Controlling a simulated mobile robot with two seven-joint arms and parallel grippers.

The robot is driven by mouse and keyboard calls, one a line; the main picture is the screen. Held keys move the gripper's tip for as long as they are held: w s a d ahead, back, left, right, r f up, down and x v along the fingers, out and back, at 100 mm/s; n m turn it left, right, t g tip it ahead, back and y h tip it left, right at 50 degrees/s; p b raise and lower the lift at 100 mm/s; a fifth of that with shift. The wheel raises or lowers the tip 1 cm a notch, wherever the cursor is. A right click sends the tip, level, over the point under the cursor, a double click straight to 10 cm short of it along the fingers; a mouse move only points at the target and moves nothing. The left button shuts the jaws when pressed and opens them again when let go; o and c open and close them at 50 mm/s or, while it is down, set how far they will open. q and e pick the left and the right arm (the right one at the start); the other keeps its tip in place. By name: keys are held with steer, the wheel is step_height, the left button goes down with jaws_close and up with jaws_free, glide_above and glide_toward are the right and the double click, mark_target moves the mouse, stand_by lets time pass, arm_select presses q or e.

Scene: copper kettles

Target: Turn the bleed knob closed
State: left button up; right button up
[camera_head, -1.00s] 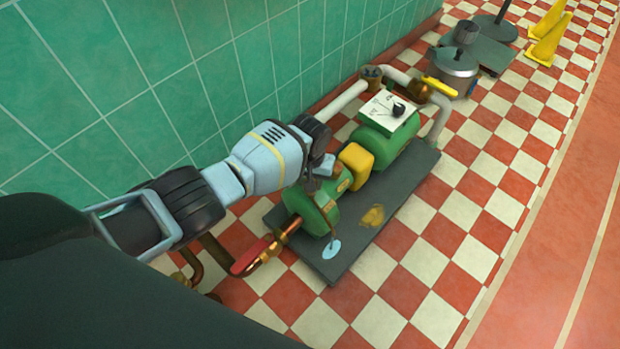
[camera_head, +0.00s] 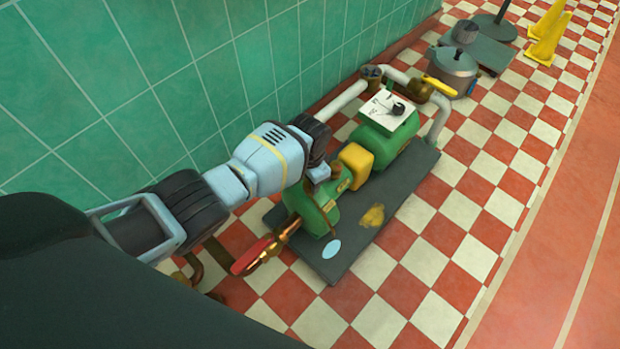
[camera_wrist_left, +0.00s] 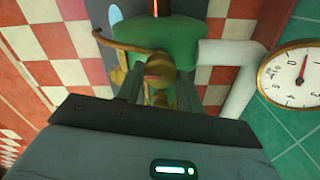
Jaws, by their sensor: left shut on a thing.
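The brass bleed knob (camera_wrist_left: 160,74) shows in the left wrist view between my two finger plates, against the green pump body (camera_wrist_left: 180,35). A thin curved brass strip (camera_wrist_left: 122,43) reaches left from beside it. My left gripper (camera_wrist_left: 159,92) is shut on the knob. In the head view my left gripper (camera_head: 320,172) is over the near end of the green pump (camera_head: 322,210) and largely hides the knob. My right gripper is not in view.
A yellow coupling (camera_head: 355,166), a green motor (camera_head: 398,145) and a dark base plate (camera_head: 400,205) lie beyond. A red-handled valve (camera_head: 250,257) is on the near pipe. A gauge (camera_wrist_left: 292,75) hangs at right. Pots (camera_head: 455,70) stand behind.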

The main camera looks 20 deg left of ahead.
arm_select(q)
steer(key=shift+s, duration=0.1)
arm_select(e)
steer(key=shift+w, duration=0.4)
arm_select(q)
steer(key=o, duration=0.9)
steer(key=shift+o, duration=0.5)
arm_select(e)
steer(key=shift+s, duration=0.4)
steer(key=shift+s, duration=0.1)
arm_select(q)
steer(key=shift+r, duration=0.1)
step_height(320, 180, up, 8)
steer(key=p, duration=0.4)
steer(key=shift+f, duration=0.2)
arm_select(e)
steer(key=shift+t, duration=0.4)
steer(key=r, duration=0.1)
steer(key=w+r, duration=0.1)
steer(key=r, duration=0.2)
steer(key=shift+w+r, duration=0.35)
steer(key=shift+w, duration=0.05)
